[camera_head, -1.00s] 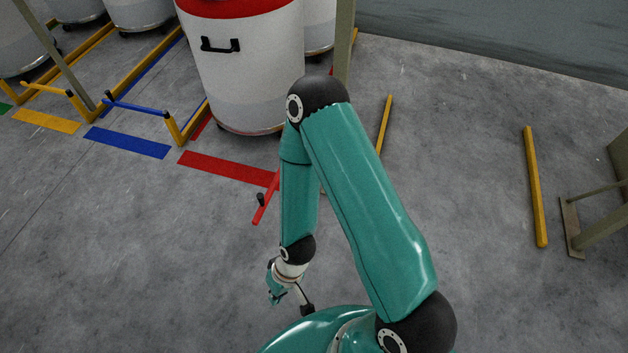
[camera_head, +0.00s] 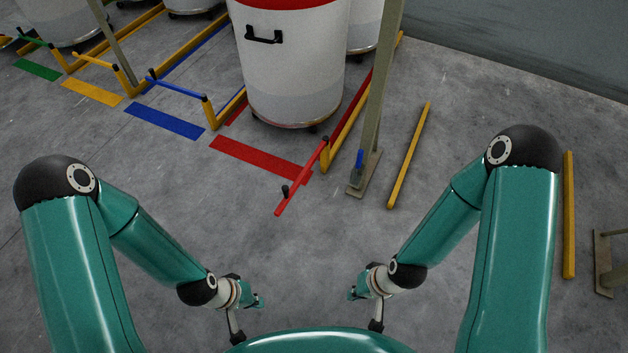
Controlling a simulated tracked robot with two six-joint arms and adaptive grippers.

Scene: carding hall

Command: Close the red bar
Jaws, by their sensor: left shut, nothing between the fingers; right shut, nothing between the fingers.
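The red bar (camera_head: 302,176) is in the head view, right of centre, in front of the white drum with a red top (camera_head: 295,70). It slants from a yellow post (camera_head: 326,158) toward me, out from the lane mouth rather than across it, and a dark knob stands near its near end. A red floor stripe (camera_head: 258,158) lies to its left. My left gripper (camera_head: 258,302) and my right gripper (camera_head: 354,293) are low in the view, both shut and empty, nearer to me than the bar and apart from it.
A blue bar (camera_head: 176,87) and a yellow bar (camera_head: 93,60) cross neighbouring lanes on the left. A grey-green post (camera_head: 380,110) stands right of the red bar. Yellow floor rails (camera_head: 409,155) lie further right. Floor between my grippers and the bar is clear.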

